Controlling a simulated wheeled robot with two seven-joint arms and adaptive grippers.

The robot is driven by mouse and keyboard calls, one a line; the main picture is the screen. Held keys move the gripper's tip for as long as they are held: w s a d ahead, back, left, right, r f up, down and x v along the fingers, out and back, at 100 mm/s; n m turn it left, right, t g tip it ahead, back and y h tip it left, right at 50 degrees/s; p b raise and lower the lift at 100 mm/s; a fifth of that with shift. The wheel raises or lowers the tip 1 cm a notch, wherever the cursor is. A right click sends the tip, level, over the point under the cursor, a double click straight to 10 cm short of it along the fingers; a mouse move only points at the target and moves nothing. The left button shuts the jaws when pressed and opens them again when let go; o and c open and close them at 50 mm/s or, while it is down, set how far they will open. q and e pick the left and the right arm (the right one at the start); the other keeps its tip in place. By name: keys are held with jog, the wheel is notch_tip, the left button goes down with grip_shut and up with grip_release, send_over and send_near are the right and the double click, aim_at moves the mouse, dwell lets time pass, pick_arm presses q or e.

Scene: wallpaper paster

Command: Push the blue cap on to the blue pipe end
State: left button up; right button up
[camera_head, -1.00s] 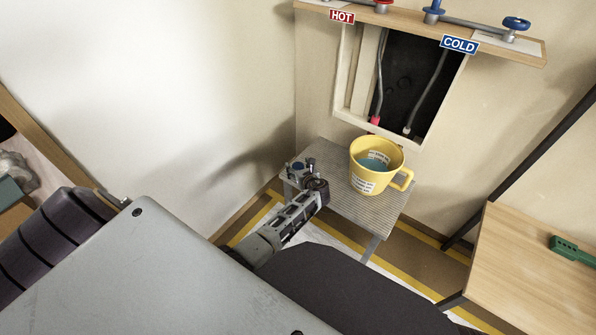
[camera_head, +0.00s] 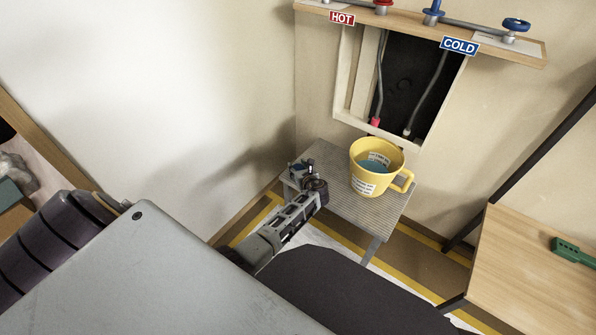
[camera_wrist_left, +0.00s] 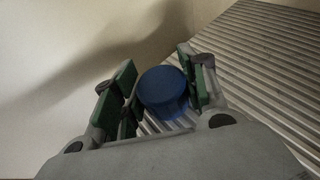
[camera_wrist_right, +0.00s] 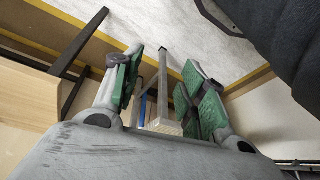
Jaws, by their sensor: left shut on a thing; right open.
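The blue cap (camera_wrist_left: 163,90) is a short round piece standing on the ribbed table (camera_head: 345,205). It sits between the fingers of my left gripper (camera_wrist_left: 160,88), which is shut on it. In the head view my left gripper (camera_head: 302,169) is at the table's left corner and mostly hides the cap. Two grey pipes hang in the wall opening. The one under the COLD sign ends in a pale tip (camera_head: 407,131); no blue shows on it. My right gripper (camera_wrist_right: 160,85) is open and empty, and is out of the head view.
A yellow mug (camera_head: 371,182) with blue inside stands on the small table, right of my left gripper. The other pipe has a red end (camera_head: 375,121). A valve shelf (camera_head: 470,40) overhangs the opening. A wooden table (camera_head: 530,265) is at the right.

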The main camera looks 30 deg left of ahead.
aim_at(298, 167)
pick_arm(q)
jog(key=shift+r, duration=0.1)
jog(key=shift+c, duration=0.3)
jog(key=shift+r, duration=0.2)
jog(key=shift+r+p, duration=0.45)
jog(key=shift+r, duration=0.1)
notch_tip(298, 167, up, 7)
jog(key=p, duration=0.3)
jog(key=shift+f, duration=0.15)
jog(key=shift+r+p, duration=0.4)
jog(key=shift+r, duration=0.4)
pick_arm(e)
notch_tip(298, 167, down, 6)
jog(key=d+g, duration=0.1)
jog(key=shift+s+d+f+h, duration=0.15)
jog(key=shift+s+h, duration=0.15)
jog(key=shift+s, duration=0.1)
